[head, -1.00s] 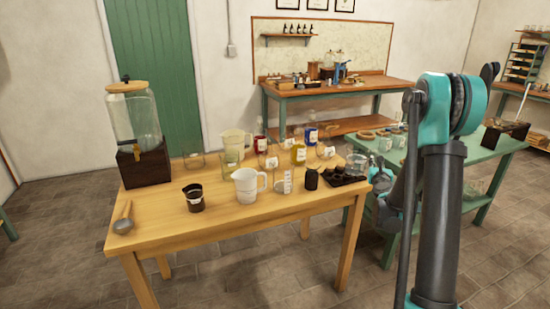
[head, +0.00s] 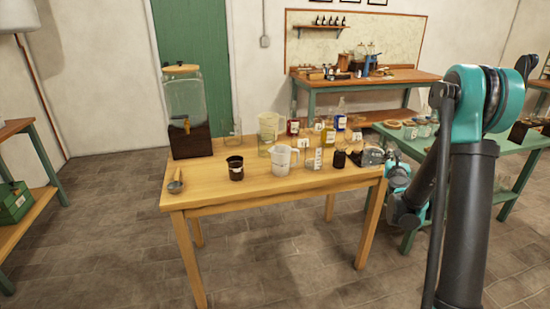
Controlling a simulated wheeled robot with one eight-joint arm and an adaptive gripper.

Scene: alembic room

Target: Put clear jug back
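A whitish, see-through jug with a handle (head: 283,162) stands upright near the front middle of the wooden table (head: 225,188). A second, paler see-through jug (head: 268,127) stands further back on the same table. I cannot tell from the view which one is the clear jug. My arm rises at the right, and its teal and grey lower part (head: 399,176) is beside the table's right end, apart from both jugs. My gripper's fingers cannot be made out there.
A drink dispenser (head: 186,110) stands at the table's back left, a ladle (head: 175,183) at its front left corner. A dark cup (head: 235,168), glass beakers and coloured bottles crowd around the jugs. A green table (head: 520,150) is at right, shelving (head: 25,190) at left. Floor in front is clear.

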